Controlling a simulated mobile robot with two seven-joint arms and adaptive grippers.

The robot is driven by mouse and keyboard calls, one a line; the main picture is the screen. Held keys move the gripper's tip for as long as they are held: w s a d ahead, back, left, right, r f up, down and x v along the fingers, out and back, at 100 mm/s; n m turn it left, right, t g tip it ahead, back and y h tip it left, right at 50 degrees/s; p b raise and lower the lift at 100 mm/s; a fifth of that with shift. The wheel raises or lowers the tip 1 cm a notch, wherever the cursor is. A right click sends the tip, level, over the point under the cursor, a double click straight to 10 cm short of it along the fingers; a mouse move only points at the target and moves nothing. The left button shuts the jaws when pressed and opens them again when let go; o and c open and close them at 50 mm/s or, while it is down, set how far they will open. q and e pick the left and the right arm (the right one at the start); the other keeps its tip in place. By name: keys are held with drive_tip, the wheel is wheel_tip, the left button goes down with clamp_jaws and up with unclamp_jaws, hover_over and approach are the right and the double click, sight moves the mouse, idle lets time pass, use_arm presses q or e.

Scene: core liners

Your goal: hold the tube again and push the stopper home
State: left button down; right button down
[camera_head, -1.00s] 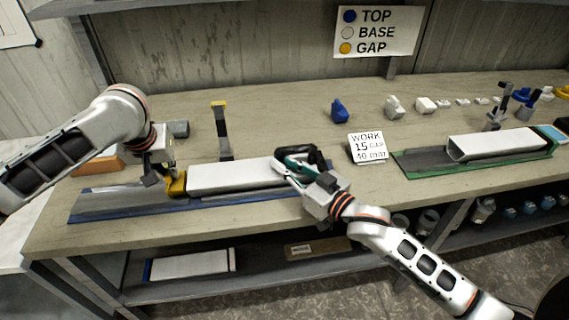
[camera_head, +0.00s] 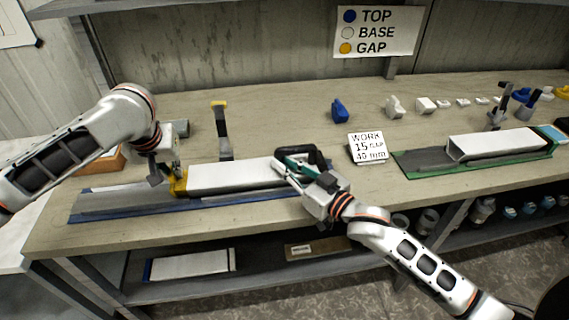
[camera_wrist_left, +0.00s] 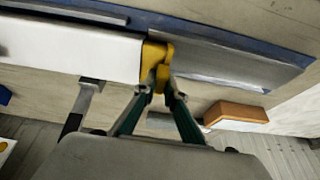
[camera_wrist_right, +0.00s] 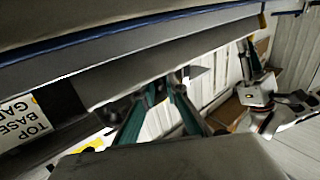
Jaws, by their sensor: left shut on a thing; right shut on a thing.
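The white tube (camera_head: 232,178) lies in the blue-edged cradle (camera_head: 110,206) at the left of the bench. The yellow stopper (camera_head: 180,185) sits at the tube's left end; in the left wrist view the stopper (camera_wrist_left: 156,62) is against the tube's end (camera_wrist_left: 75,45). Whether it is fully seated I cannot tell. My left gripper (camera_head: 168,180) is at the stopper, its fingers (camera_wrist_left: 160,92) shut on it. My right gripper (camera_head: 292,168) is shut on the tube's right end; the right wrist view shows its fingers (camera_wrist_right: 160,85) at the tube's side. The tube's right end is partly hidden by that gripper.
A second white tube (camera_head: 492,144) lies in a green-edged cradle (camera_head: 430,172) at the right. A grey post with a yellow top (camera_head: 221,130) stands behind the left tube. A work card (camera_head: 367,147), a blue block (camera_head: 340,111) and white pieces (camera_head: 395,107) stand behind.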

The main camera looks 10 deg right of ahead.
use_arm(q)
drive_tip(key=shift+s+d, duration=0.15)
drive_tip(key=shift+d, duration=0.9)
drive_tip(key=c, duration=2)
unclamp_jaws()
drive_tip(key=shift+d, duration=0.1)
drive_tip(key=o, duration=0.6)
drive_tip(key=shift+a, duration=0.2)
drive_tip(key=shift+c, duration=0.2)
wheel_tip(320, 180, up, 8)
